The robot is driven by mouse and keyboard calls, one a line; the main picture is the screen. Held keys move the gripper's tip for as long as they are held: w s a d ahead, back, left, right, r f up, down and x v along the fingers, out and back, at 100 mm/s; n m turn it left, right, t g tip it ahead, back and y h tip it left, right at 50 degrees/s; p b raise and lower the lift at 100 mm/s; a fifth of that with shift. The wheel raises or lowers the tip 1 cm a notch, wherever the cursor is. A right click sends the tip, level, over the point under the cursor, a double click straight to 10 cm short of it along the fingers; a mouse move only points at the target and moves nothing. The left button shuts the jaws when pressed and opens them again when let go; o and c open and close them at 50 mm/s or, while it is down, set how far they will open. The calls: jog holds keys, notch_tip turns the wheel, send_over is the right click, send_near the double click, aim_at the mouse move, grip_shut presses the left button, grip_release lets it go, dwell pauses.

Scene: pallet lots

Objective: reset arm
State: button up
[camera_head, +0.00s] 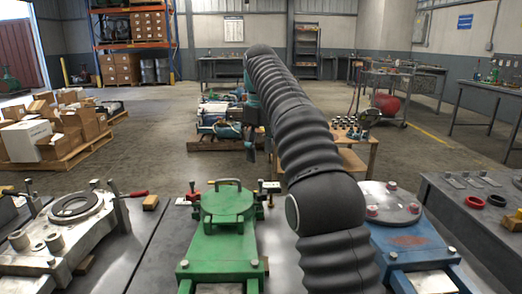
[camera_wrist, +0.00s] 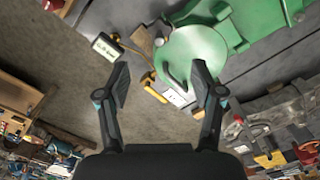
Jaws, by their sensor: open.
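My arm, in a dark ribbed sleeve, rises from the bottom of the head view and bends over toward the back. My gripper (camera_wrist: 162,82) is open and empty in the wrist view, its two dark fingers spread wide apart. In the head view my gripper (camera_head: 251,146) hangs at the far end of the arm, partly hidden by the sleeve. A green machine fixture (camera_head: 222,224) with a round lid stands on the bench below and in front. It also shows in the wrist view (camera_wrist: 194,52), beyond the fingers and apart from them.
A metal fixture (camera_head: 72,212) stands at left and a blue fixture (camera_head: 400,228) at right, partly behind my arm. A dark table (camera_head: 470,215) is at far right. Pallets with boxes (camera_head: 58,130) stand at left. Open floor lies beyond the bench.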

jog(key=shift+s+d+r, duration=0.15)
jog(key=shift+d, duration=0.05)
jog(key=s+d+m+t, duration=0.1)
jog(key=s+d+m, duration=0.25)
jog(key=s, duration=0.45)
jog(key=s+d+m+t, duration=0.2)
jog(key=s+d, duration=0.3)
jog(key=s, duration=0.3)
jog(key=s+d+f+m+t, duration=0.1)
jog(key=s+d+f+m, duration=0.1)
jog(key=s+f, duration=0.6)
jog(key=s+d+f+m+t, duration=0.1)
jog(key=s+d+f+m, duration=0.1)
jog(key=s+f, duration=0.6)
jog(key=s, duration=0.4)
jog(key=shift+d+f+t, duration=0.25)
jog(key=shift+d+t, duration=0.05)
jog(key=shift+d, duration=0.05)
